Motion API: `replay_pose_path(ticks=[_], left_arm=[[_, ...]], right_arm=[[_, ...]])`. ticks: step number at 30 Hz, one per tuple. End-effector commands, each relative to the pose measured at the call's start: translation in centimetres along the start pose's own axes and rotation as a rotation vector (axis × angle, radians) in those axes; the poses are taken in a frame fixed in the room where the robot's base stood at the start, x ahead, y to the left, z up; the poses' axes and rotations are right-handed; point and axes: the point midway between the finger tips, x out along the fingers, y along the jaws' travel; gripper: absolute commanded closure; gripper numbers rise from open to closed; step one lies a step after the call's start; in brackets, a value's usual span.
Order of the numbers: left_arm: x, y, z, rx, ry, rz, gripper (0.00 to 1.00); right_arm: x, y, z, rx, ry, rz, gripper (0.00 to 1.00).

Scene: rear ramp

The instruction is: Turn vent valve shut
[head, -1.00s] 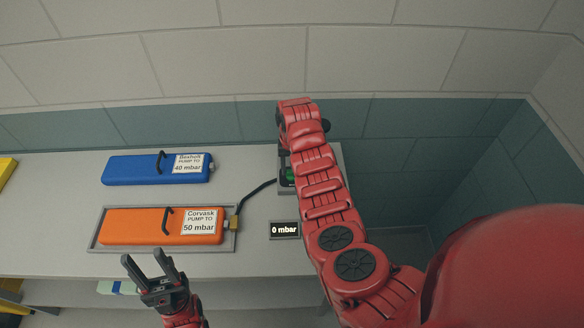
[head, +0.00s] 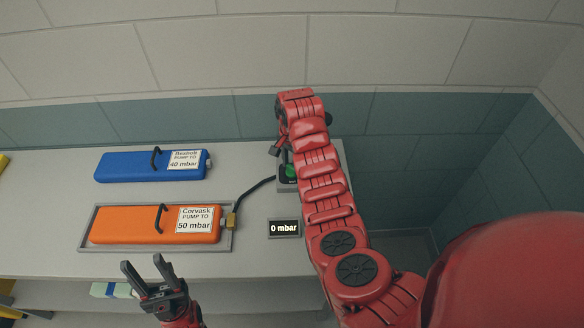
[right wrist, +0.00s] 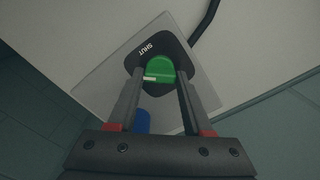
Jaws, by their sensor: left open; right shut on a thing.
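The vent valve is a green knob (right wrist: 160,70) with a white mark on its left side, on a dark plate. The word SHUT is printed on the plate above and left of the knob; the mark does not clearly line up with it. In the right wrist view my right gripper (right wrist: 160,75) has one finger on each side of the knob and is shut on it. In the head view my arm hides most of this; some green (head: 291,172) shows beside it. My left gripper (head: 144,262) is open and empty at the bench's front edge.
An orange Corvask case (head: 140,226) lies in a grey tray, joined by a black hose (head: 255,188) to the valve unit. A display (head: 284,228) reads 0 mbar. A blue Bexholt case (head: 140,167) lies behind. A blue part (right wrist: 142,121) shows below the knob.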

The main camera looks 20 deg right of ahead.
Motion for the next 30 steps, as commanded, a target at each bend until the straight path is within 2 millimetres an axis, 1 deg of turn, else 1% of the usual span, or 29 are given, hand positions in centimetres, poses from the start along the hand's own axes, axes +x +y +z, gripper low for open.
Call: replay_pose_path(ticks=[1,10,21,30], left_arm=[[-0.8,0.0,0.1,0.0,0.0,0.0,0.5],[-2.4,0.1,0.4,0.0,0.0,0.0,0.5],[-2.9,0.1,0.5,0.0,0.0,0.0,0.5],[-3.0,0.1,0.5,0.0,0.0,0.0,0.5]], right_arm=[[0.4,0.0,0.0,0.041,0.0,0.0,1.0],[0.2,0.0,0.0,0.325,0.0,-0.001,1.0],[0.1,0.0,0.1,0.646,-0.001,0.001,1.0],[0.0,0.0,0.1,0.809,-0.002,0.001,1.0]])
